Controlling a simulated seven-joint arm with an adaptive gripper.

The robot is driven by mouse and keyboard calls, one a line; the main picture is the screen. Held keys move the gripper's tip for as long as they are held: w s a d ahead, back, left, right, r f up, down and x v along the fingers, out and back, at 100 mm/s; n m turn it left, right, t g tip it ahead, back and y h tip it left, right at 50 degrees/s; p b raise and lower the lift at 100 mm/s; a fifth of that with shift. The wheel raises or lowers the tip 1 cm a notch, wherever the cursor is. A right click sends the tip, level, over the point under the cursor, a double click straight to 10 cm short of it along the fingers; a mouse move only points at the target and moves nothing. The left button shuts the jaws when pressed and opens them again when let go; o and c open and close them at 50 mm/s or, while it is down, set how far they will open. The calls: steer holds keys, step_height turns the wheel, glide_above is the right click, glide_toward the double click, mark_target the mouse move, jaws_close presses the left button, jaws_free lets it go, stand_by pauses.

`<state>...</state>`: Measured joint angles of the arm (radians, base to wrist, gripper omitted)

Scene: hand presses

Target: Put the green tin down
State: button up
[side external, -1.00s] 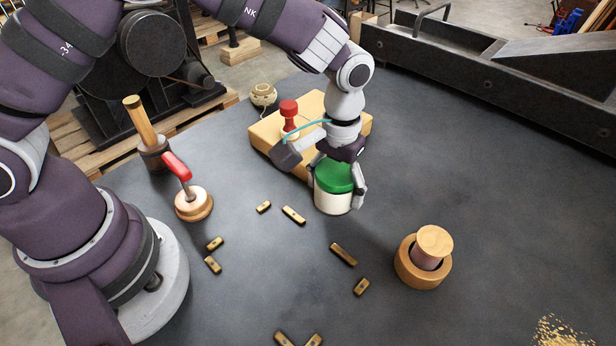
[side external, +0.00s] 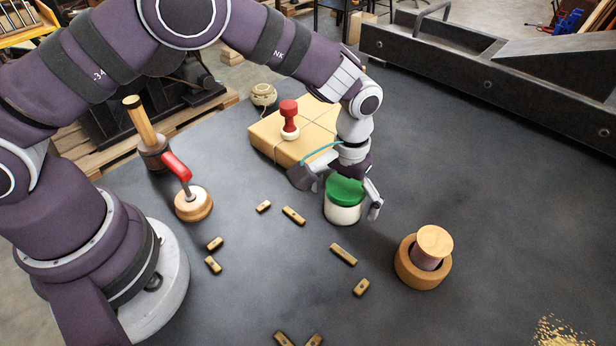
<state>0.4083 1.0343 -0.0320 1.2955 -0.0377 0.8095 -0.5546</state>
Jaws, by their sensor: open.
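The green tin (side external: 343,205), with a green lid and a cream body, stands upright, apparently on the dark table right of the yellow block. My gripper (side external: 345,196) is above and around the tin, pointing down. Its fingers are spread, one to the left of the tin and one to the right, with a visible gap on the right. The rear of the tin's lid is partly hidden under the gripper.
The yellow block (side external: 310,150) carries a red-handled stamp (side external: 289,118) close to my gripper. Several small brass pieces (side external: 293,215) lie in front. A wooden cup with a plug (side external: 408,268) stands right. A red-handled press (side external: 192,204) and a mallet-like tool (side external: 152,152) stand left.

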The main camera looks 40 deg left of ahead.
mark_target(346, 185)
step_height(346, 185, up, 12)
steer(key=shift+f, duration=0.1)
steer(key=s+a+r+m+t, duration=0.1)
steer(key=s+a+r+t, duration=0.2)
steer(key=s+a+r, duration=0.45)
steer(key=s+a+t, duration=0.2)
steer(key=s+a, duration=0.4)
steer(key=shift+r+m+t, duration=0.3)
steer(key=shift+r+m, duration=0.1)
